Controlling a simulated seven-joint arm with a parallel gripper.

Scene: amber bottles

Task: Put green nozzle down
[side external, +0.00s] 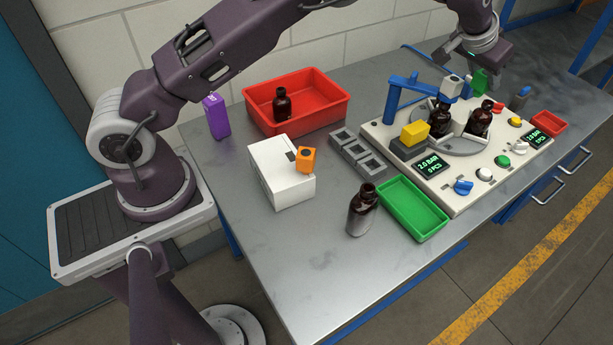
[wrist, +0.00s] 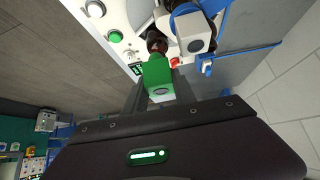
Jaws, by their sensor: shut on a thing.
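The green nozzle (side external: 479,83) is a small green block held in my gripper (side external: 476,68), above the back right part of the white machine. In the wrist view, the green nozzle (wrist: 157,72) sits between the two dark fingers of my gripper (wrist: 160,88), which are shut on it. The nozzle is off the table and appears clear of the machine, though the exact gap is hard to tell. Amber bottles (side external: 479,120) stand on the machine's round grey turntable (side external: 455,147), below and left of my gripper.
The white machine (side external: 455,195) carries a blue arm (side external: 393,100), a yellow block (side external: 415,132), knobs and displays. A small red tray (side external: 549,122), green tray (side external: 427,225), grey slotted rack (side external: 357,153), white box (side external: 270,178) and large red tray (side external: 325,118) stand around.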

